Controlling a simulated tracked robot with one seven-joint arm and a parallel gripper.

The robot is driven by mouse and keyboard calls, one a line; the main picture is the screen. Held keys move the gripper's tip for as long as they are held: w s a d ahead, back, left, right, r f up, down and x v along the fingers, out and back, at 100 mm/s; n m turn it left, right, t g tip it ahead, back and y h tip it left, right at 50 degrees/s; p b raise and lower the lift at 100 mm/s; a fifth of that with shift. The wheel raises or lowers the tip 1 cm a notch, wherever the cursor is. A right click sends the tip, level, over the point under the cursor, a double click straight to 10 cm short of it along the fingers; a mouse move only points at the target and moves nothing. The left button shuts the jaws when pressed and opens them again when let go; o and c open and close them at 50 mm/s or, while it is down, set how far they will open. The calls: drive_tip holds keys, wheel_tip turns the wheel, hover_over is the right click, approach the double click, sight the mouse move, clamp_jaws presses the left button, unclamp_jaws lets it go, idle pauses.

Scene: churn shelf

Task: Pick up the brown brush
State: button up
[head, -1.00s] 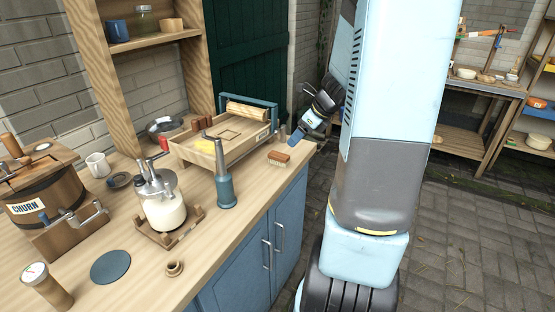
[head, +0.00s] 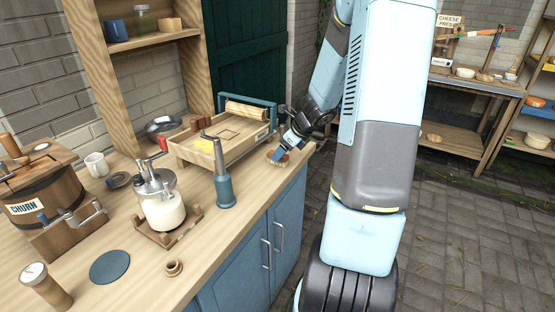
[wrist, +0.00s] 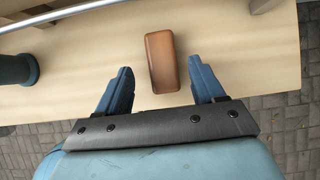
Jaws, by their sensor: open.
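The brown brush (wrist: 162,62) lies on the wooden counter near its edge, its smooth brown back facing up in the wrist view. In the head view the brush (head: 279,158) is partly hidden by my gripper (head: 283,153). In the wrist view my gripper (wrist: 164,82) is open, with one blue finger on each side of the brush's near end. Clear gaps show between the brush and both fingers, so nothing is held. I cannot tell the exact height of the fingertips above the counter.
A wooden tray with a roller (head: 210,151) stands just behind and left of the brush. A blue-grey pump-like tool (head: 224,180) stands to the left; its base shows in the wrist view (wrist: 14,68). The counter edge (wrist: 60,119) runs close by, with paving below.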

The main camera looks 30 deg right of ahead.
drive_tip(key=shift+w+x, duration=0.25)
drive_tip(key=shift+x, duration=1.6)
drive_tip(key=shift+r, duration=0.1)
drive_tip(key=c, duration=1.2)
drive_tip(key=shift+o, duration=0.2)
drive_tip(key=shift+d+r, duration=0.1)
drive_tip(key=shift+r, duration=0.35)
wheel_tip(320, 180, up, 2)
drive_tip(key=shift+r, duration=0.15)
drive_tip(key=s+d+r, duration=0.3)
drive_tip(key=s+r, duration=0.6)
drive_tip(key=s, duration=0.4)
drive_tip(key=shift+s+d+r, duration=0.3)
drive_tip(key=shift+d+r, duration=0.1)
